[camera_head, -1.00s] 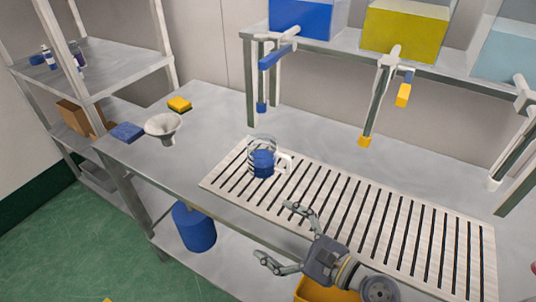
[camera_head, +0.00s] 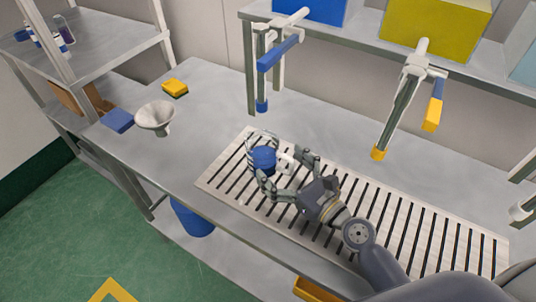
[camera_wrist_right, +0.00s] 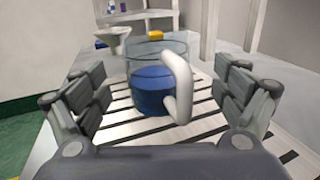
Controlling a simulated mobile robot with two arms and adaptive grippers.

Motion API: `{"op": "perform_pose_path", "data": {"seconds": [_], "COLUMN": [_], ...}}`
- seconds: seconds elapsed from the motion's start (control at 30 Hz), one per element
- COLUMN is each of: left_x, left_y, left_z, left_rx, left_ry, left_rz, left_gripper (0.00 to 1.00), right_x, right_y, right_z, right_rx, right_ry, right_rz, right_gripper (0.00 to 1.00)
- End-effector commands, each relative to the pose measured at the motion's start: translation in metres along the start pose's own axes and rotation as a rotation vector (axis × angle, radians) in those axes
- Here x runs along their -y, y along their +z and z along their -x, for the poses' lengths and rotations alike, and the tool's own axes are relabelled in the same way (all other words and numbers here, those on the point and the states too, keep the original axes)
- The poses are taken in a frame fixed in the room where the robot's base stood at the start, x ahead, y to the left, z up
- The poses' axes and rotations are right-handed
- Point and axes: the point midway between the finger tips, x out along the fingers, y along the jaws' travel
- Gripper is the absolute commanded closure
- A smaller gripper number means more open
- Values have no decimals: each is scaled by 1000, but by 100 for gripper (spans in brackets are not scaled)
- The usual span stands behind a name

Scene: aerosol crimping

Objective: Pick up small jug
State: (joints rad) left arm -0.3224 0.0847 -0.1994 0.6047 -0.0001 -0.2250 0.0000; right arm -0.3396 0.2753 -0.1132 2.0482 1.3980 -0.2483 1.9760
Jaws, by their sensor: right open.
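The small jug (camera_head: 264,158) is clear with blue liquid inside and a white handle. It stands upright on the slatted rack at its left end. In the right wrist view the jug (camera_wrist_right: 150,88) is between the fingers, its handle turned toward the right and toward my palm. My right gripper (camera_head: 284,172) is open, its fingers spread on either side of the jug in the head view. In the right wrist view the fingers of my right gripper (camera_wrist_right: 160,98) show gaps to the jug on both sides. My left gripper is not in view.
The slatted rack (camera_head: 428,226) lies on the grey bench. Dispenser taps hang above: a blue-handled one (camera_head: 278,53) and a yellow-handled one (camera_head: 432,114). A white funnel (camera_head: 155,115), a blue sponge (camera_head: 117,120) and a yellow sponge (camera_head: 175,87) are at the left.

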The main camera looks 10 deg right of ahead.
Motion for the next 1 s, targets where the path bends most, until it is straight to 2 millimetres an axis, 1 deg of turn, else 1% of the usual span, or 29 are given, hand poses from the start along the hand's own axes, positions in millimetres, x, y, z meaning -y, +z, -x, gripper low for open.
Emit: {"op": "perform_pose_path", "data": {"seconds": [0.07,0.17,0.3,0.4,0.57,0.8,0.97,1.0], "left_x": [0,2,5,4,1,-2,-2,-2], "left_y": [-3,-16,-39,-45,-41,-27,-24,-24], "left_z": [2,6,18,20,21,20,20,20], "left_rx": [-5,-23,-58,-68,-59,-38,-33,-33], "left_ry": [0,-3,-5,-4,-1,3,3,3], "left_rz": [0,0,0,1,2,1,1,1], "left_gripper": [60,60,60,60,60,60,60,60], "right_x": [0,-1,-5,-4,-5,-5,-5,-5], "right_y": [1,4,9,7,5,4,4,4], "right_z": [-4,-11,-31,-44,-55,-55,-55,-55], "right_rx": [0,1,2,1,-1,-2,-2,-2], "right_ry": [0,0,0,-1,0,0,0,0], "right_rz": [-1,0,0,1,1,1,1,1], "right_gripper": [9,9,9,9,9,9,46,55]}}
